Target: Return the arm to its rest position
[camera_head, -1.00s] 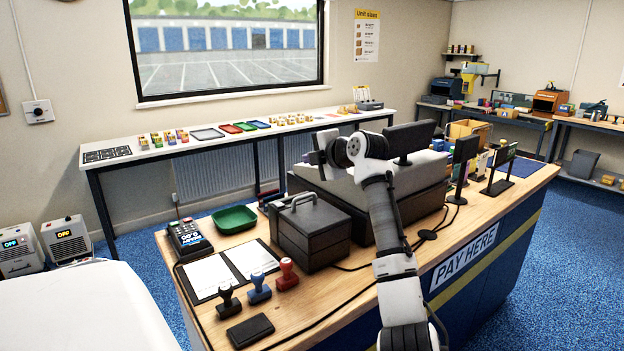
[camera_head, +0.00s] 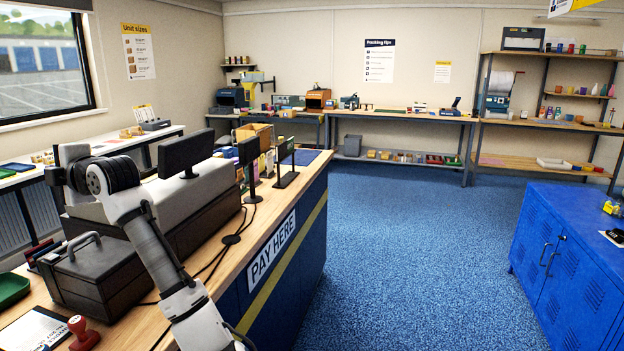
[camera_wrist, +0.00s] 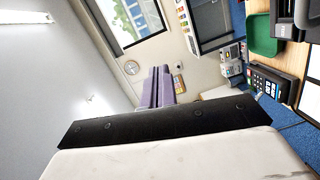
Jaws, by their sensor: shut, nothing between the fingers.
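My arm (camera_head: 150,240) rises from the bottom of the head view, folded at a black joint in front of the till on the counter. My gripper (camera_wrist: 161,72) shows in the wrist view as two purple-grey fingers side by side, shut with nothing between them. Its fingers are not clearly seen in the head view. The gripper is in the air and touches nothing that I can see.
The wooden counter (camera_head: 301,187) carries the till (camera_head: 207,210), a black cash box (camera_head: 95,270), screens and a red stamp (camera_head: 82,333). A blue cabinet (camera_head: 570,260) stands at right. The blue carpet (camera_head: 420,240) between them is clear.

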